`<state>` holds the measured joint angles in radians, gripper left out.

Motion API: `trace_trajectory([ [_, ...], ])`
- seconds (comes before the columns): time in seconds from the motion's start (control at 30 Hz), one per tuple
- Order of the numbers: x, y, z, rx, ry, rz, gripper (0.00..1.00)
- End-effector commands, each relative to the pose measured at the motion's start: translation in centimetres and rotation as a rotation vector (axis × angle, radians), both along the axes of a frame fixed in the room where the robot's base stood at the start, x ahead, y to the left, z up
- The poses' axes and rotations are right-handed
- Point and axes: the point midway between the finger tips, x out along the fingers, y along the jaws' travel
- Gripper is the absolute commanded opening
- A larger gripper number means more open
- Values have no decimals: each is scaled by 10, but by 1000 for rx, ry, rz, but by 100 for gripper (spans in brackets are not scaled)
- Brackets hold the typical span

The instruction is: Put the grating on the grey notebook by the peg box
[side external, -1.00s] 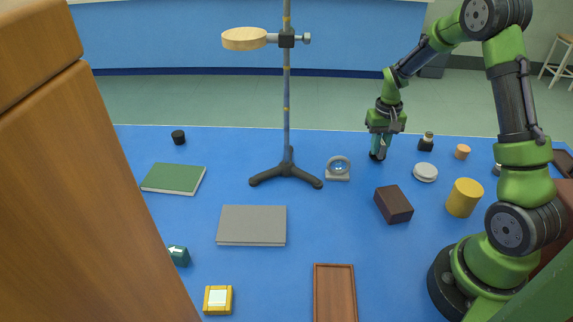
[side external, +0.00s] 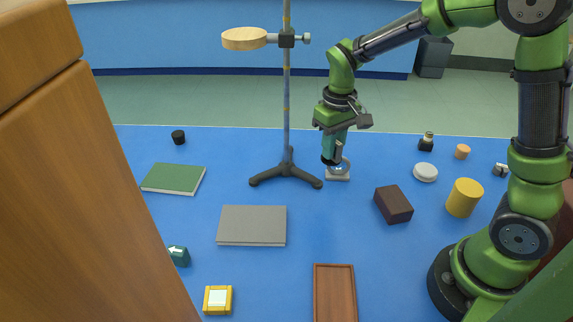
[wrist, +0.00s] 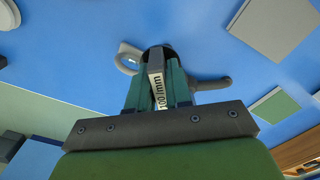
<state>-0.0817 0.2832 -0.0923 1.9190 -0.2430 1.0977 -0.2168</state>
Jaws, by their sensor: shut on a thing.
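My gripper (side external: 333,152) is shut on the grating (wrist: 157,88), a small piece with a white label reading "00/mm" between the fingers in the wrist view. It is held above the blue table, just over or behind the round lens on its grey base (side external: 338,176); I cannot tell the exact gap. The grey notebook (side external: 252,225) lies flat and bare in the middle left of the side view. It also shows at the upper right of the wrist view (wrist: 275,28). I cannot tell for sure which thing is the peg box.
A tripod stand (side external: 287,165) with a tall rod and wooden disc rises between my gripper and the grey notebook's side. A green notebook (side external: 174,178), dark brown block (side external: 393,204), wooden tray (side external: 335,292), yellow cylinder (side external: 464,197) and white disc (side external: 425,172) lie around.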

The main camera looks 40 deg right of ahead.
Motion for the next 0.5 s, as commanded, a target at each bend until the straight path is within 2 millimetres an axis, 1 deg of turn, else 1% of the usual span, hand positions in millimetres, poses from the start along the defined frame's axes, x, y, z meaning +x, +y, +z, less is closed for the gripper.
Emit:
trace_trajectory([
  [0.03, -9, 25, -1, 1, 1, 71, 0],
  [0.1, -22, 54, -4, 0, 2, 159, 0],
  [0.2, -46, 91, -9, -2, 3, 280, 0],
  [0.3, -70, 117, -15, -5, 5, 384, 0],
  [0.33, -77, 124, -16, -6, 5, 410, 0],
  [0.4, -91, 134, -20, -9, 6, 464, 0],
  [0.5, -106, 141, -27, -13, 6, 511, 0],
])
